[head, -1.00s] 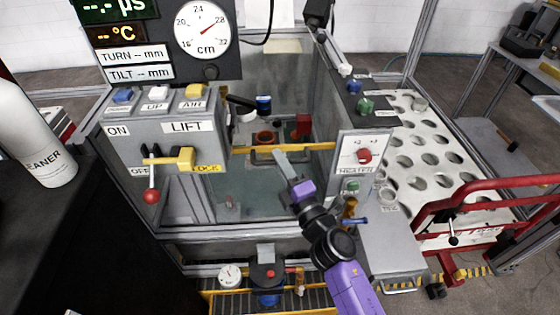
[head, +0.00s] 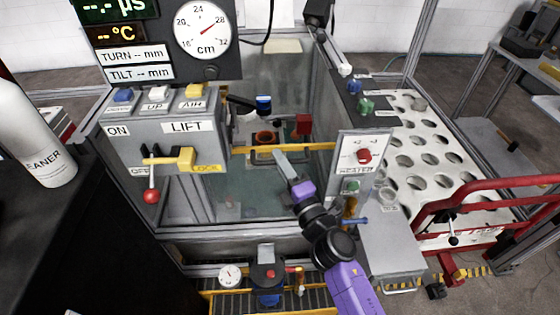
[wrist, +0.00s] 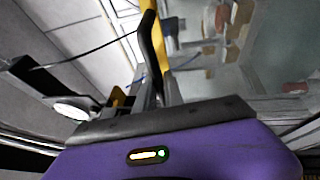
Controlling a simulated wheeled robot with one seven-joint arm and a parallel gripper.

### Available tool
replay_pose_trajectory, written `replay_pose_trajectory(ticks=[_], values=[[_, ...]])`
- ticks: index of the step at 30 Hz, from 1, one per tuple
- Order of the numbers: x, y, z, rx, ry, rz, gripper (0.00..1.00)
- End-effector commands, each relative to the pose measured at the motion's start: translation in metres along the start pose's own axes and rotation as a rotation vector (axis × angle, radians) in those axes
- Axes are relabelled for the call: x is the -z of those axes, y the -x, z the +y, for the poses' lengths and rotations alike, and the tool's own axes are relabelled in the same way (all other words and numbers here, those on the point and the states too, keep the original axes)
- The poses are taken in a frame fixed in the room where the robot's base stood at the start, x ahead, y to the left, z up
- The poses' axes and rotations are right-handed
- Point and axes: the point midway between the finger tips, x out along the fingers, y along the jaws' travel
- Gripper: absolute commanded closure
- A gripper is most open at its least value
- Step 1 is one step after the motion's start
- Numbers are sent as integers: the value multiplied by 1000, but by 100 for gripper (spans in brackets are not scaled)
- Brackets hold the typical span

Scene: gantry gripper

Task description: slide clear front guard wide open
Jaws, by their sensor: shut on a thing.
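The clear front guard (head: 225,190) is a see-through, faintly teal pane across the front of the machine. A yellow bar (head: 310,147) runs level along its top, between the lift panel and the heater panel. The clear pane (wrist: 225,80) lies to the right there.
The grey lift panel (head: 165,135) with a red-knobbed lever (head: 151,196) stands left of the opening. The heater panel (head: 363,165) stands close at right. Behind the guard are an orange-red cup (head: 265,137) and a red block (head: 304,124). A red rail (head: 480,187) stands far right.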

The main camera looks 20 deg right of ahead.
Motion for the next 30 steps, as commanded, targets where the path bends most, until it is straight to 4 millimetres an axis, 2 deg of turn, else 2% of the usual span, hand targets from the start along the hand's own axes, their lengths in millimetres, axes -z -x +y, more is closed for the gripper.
replay_pose_trajectory(ticks=[9,14,20,30], values=[[0,1,-2,2,0,0,100],[1,2,-11,3,-1,0,100],[4,8,-42,4,-1,1,100],[9,21,-118,4,-1,0,100]])
